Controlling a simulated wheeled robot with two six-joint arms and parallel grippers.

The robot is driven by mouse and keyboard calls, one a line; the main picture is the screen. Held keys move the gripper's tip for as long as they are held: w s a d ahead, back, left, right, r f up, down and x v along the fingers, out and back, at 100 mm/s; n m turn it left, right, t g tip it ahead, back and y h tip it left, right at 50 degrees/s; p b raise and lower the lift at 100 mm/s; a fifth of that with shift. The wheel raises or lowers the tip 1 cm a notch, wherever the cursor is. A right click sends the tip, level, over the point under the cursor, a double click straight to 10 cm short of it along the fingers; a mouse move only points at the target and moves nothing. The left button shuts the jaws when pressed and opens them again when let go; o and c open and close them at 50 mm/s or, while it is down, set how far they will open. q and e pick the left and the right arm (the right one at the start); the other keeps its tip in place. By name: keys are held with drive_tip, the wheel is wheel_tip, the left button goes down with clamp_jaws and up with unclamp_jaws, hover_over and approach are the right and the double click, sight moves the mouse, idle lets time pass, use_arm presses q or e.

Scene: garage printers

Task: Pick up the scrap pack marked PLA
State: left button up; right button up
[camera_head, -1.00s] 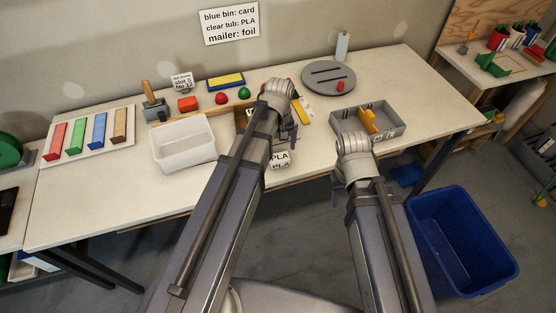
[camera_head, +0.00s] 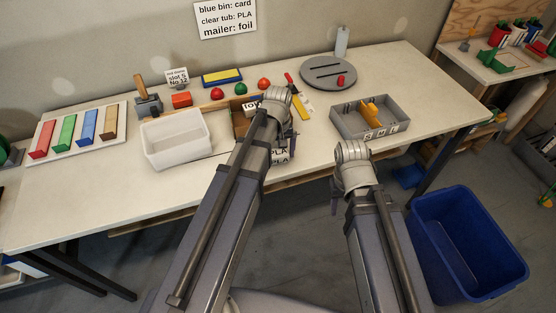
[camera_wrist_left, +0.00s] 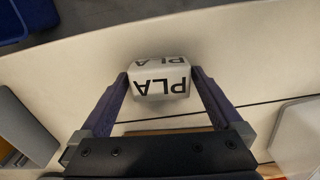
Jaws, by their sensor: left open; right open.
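The scrap pack marked PLA is a small white block with black lettering; it sits near the front edge of the bench in the head view (camera_head: 279,157), partly hidden by my left arm. In the left wrist view the pack (camera_wrist_left: 160,82) lies between the two fingers of my left gripper (camera_wrist_left: 160,76). The fingers are open, one on each side of it; I cannot tell whether they touch it. The left gripper in the head view (camera_head: 281,145) is over the pack. My right gripper (camera_head: 336,192) is open, off the bench's front edge and mostly hidden by its arm.
A clear tub (camera_head: 178,139) stands left of my left arm. A grey divided tray (camera_head: 369,119) is to the right, and a blue bin (camera_head: 466,243) stands on the floor. A wall sign (camera_head: 226,18) reads blue bin: card, clear tub: PLA, mailer: foil.

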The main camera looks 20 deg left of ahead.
sight(278, 152)
use_arm(q)
drive_tip(key=shift+r, duration=0.1)
drive_tip(key=shift+c, duration=0.2)
drive_tip(key=c, duration=1)
drive_tip(key=shift+c, duration=0.2)
drive_tip(key=shift+r, duration=0.15)
wheel_tip(278, 152, up, 10)
drive_tip(key=p, duration=1)
